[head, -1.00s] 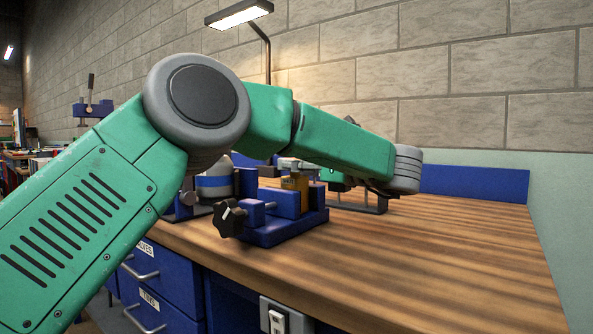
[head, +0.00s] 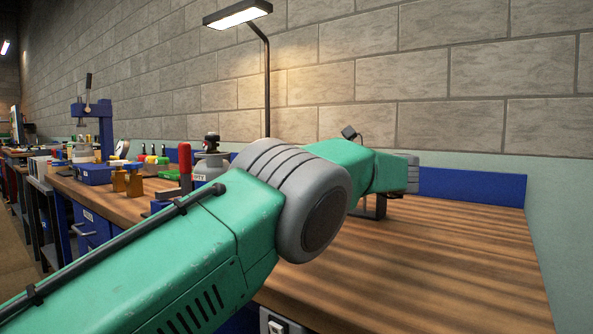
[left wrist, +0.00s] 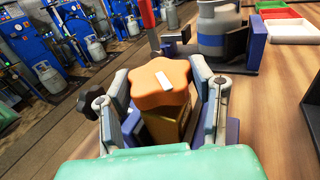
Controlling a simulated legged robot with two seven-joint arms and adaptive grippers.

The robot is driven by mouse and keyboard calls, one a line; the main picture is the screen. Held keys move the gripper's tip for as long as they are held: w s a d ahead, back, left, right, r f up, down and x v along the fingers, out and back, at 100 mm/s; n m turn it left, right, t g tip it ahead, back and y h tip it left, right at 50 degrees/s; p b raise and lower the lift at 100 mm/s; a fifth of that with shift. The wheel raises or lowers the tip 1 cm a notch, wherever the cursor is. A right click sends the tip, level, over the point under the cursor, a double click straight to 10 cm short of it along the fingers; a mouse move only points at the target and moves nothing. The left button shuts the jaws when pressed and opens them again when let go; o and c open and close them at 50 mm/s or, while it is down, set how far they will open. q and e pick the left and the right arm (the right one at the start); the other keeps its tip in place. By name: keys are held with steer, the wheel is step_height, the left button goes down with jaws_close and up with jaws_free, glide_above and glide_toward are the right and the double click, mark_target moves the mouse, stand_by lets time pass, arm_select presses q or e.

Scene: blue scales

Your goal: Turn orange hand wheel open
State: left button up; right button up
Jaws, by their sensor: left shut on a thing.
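The orange hand wheel (left wrist: 150,77) is lobed, with a white mark on top, and sits on a brass-coloured body (left wrist: 168,128) in the left wrist view. My left gripper (left wrist: 160,88) is shut on the wheel, one finger on its left side and one on its right. In the head view my green left arm crosses the bench and hides the wheel and the gripper's fingers. My right gripper is in neither view.
A black star knob (left wrist: 90,102) stands left of the gripper. A grey gas cylinder (left wrist: 218,27) stands beyond the wheel, with red and green trays (left wrist: 284,13) at the far right. The wooden bench (head: 450,255) is clear on the right. A lamp (head: 238,14) hangs above.

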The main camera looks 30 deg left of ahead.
arm_select(q)
steer(key=shift+f, duration=0.1)
steer(key=o, duration=1)
steer(key=shift+o, duration=1)
steer(key=shift+w+d, duration=0.1)
steer(key=shift+w, duration=0.05)
